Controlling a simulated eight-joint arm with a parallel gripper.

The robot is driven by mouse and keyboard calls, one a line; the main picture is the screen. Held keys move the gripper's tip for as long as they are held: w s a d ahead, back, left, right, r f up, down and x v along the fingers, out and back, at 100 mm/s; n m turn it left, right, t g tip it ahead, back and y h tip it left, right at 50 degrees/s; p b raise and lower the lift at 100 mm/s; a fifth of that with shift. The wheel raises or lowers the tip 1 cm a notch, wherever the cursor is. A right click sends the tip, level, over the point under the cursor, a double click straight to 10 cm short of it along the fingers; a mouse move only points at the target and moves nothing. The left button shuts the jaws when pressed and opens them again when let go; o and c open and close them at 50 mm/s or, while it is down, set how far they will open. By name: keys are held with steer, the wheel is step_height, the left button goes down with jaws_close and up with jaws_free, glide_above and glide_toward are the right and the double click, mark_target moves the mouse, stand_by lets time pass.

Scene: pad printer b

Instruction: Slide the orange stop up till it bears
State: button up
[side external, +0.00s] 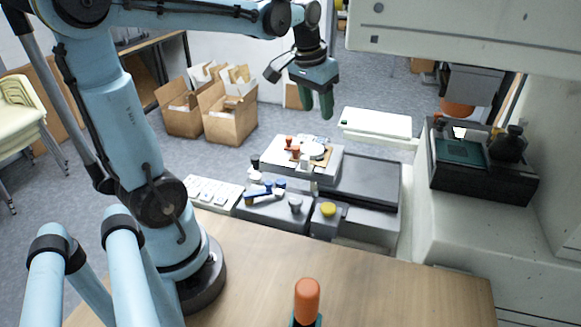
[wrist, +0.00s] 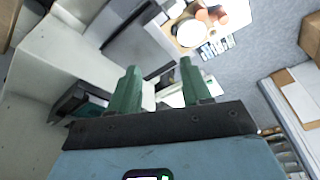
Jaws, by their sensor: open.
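Two small orange pieces, one at the back (side external: 289,142) and one nearer (side external: 295,152), stand on a light grey raised plate (side external: 325,172) beside a white round disc (side external: 313,151). I cannot tell for sure which is the orange stop. In the wrist view, orange shapes (wrist: 238,12) show at the top, near the white disc (wrist: 190,32), cut by the frame edge. My gripper (side external: 318,112) has green fingers, hangs above and behind the plate, apart from it, and is open and empty. Its fingers (wrist: 158,80) also show spread in the wrist view.
A white panel (side external: 376,122) juts out right of my gripper. The large pale machine body (side external: 480,230) fills the right, with a dark block (side external: 480,178) on it. Blue, grey and yellow knobs (side external: 328,209) stand in front. An orange-topped object (side external: 307,300) stands at the wooden table's front (side external: 400,285).

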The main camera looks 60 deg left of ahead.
mark_target(289, 137)
steer(key=a+f+n+g+h, duration=0.1)
steer(key=a+f+n+g, duration=0.15)
steer(key=a, duration=1.15)
step_height(289, 137, down, 12)
steer(key=shift+w+r, duration=0.1)
jaws_close()
